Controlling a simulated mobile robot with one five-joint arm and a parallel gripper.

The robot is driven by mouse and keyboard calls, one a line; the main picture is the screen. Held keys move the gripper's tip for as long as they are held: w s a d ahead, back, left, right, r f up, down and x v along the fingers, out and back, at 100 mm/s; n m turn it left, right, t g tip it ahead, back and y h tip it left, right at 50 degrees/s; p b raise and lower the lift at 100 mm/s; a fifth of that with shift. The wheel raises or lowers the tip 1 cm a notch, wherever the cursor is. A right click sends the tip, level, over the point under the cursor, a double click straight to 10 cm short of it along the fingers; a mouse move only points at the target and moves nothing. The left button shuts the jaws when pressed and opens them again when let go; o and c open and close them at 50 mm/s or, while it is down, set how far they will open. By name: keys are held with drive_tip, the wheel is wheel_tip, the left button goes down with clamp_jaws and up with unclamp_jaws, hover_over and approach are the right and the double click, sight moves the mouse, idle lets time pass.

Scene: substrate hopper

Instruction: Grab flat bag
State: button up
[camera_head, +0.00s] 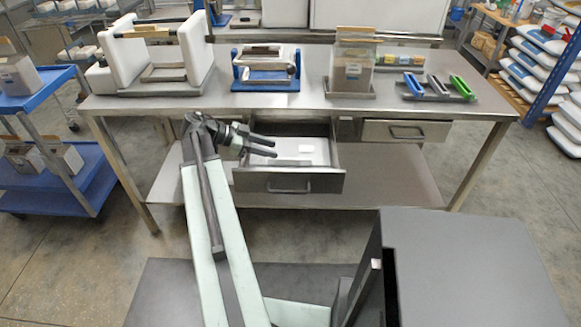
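An open drawer (290,183) sticks out from under the steel table. Inside it lies a pale, flat surface (318,158), with a small white patch (305,149) and a greyer strip (290,163) on it. I cannot tell for certain which of these is the flat bag. My gripper (275,148) is at the left side of the open drawer, pointing right. Its two dark fingers are apart, with nothing visible between them. It appears above the drawer, but its height is hard to judge. My gripper and arm hide part of the drawer's left side.
A second drawer (405,131) is shut. A blue cart (50,185) stands at left.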

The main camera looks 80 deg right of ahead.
sight(290, 159)
drive_tip(key=shift+f, duration=0.75)
drive_tip(key=shift+s+d, duration=0.1)
drive_tip(key=shift+s, duration=0.2)
drive_tip(key=shift+b+x, duration=0.7)
drive_tip(key=shift+x, duration=0.35)
drive_tip(key=shift+s, duration=0.15)
drive_tip(key=b+x, duration=0.1)
drive_tip(key=x, duration=0.1)
drive_tip(key=b+x, duration=0.1)
drive_tip(key=x, duration=0.1)
drive_tip(key=shift+f+b, duration=0.3)
drive_tip(key=shift+f, duration=0.1)
drive_tip(key=shift+s+d+f, duration=0.1)
drive_tip(key=shift+s, duration=0.25)
clamp_jaws()
